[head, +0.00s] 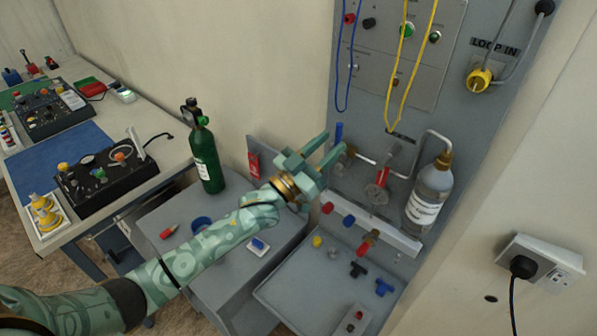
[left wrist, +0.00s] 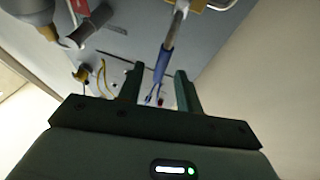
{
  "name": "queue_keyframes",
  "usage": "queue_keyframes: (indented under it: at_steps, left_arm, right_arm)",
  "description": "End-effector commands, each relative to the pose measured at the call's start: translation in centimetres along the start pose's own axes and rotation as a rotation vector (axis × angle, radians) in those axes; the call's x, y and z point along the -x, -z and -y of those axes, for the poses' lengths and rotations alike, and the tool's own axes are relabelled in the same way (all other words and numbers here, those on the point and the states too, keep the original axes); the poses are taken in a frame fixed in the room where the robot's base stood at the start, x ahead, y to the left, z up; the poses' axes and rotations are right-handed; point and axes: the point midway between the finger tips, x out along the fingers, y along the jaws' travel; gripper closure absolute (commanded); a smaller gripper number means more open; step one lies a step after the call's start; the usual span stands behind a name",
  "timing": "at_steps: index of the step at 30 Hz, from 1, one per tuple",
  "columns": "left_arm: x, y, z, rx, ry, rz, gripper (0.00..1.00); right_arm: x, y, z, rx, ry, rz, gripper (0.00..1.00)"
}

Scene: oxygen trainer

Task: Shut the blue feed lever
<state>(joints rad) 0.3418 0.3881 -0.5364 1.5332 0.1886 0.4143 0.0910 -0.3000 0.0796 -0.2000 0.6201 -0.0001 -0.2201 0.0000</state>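The blue feed lever (head: 339,132) sticks up from the pipe fitting on the grey panel (head: 360,105), and its lower part is partly hidden by my gripper. My left gripper (head: 332,147) is at the lever, with its two fingers apart. In the left wrist view the blue lever (left wrist: 163,64) shows between the open fingertips (left wrist: 157,80), with a gap on each side. I cannot tell whether a finger touches it. The lever joins a metal pipe (left wrist: 177,22) at the top of that view. My right gripper is in neither view.
A grey bottle (head: 428,195) stands right of the lever, by the bent pipe. Yellow (head: 403,75) and blue (head: 347,60) cords hang above. A green cylinder (head: 206,158) stands left. Below lies a grey tray (head: 300,290) with small fittings. A wall socket (head: 540,262) is at right.

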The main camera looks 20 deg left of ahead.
Motion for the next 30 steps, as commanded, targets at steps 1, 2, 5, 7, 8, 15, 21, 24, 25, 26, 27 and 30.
queue_keyframes:
  at_steps: [1,2,5,7,8,15,21,24,25,26,27,30]
  left_arm:
    - [1.6,-0.2,0.0,0.001,0.001,0.004,0.65]
    - [2.5,-0.2,0.0,0.0,0.0,0.004,0.65]
    - [5.1,-0.2,0.0,0.002,0.0,0.004,0.65]
    - [6.8,-0.2,0.0,0.001,0.0,0.004,0.65]
    - [7.4,-0.2,0.0,0.002,0.0,0.004,0.65]
    - [10.3,-0.1,0.0,-0.001,-0.001,0.001,0.65]
    - [10.6,0.0,0.0,-0.001,-0.001,0.0,0.65]
    - [10.6,-0.1,0.0,0.0,-0.001,0.0,0.65]
    - [10.6,-0.1,0.0,0.0,-0.001,0.0,0.65]
    - [10.6,-0.1,0.0,0.0,-0.001,0.0,0.65]
    - [10.6,-0.1,0.0,0.0,-0.001,0.0,0.65]
    - [10.6,-0.1,0.0,0.0,-0.001,0.0,0.65]
  right_arm:
    - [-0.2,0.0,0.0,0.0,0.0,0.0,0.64]
    - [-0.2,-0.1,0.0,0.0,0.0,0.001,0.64]
    - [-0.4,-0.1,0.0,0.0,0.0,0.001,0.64]
    - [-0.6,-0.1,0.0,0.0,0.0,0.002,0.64]
    - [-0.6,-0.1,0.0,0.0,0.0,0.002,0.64]
    - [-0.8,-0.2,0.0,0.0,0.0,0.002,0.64]
    - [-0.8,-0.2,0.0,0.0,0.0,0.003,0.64]
    - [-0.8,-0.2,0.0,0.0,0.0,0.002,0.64]
    - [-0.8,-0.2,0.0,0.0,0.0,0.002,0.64]
    - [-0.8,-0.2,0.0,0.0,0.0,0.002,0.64]
    - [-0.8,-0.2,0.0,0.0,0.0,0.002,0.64]
    - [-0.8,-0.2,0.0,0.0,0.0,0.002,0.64]
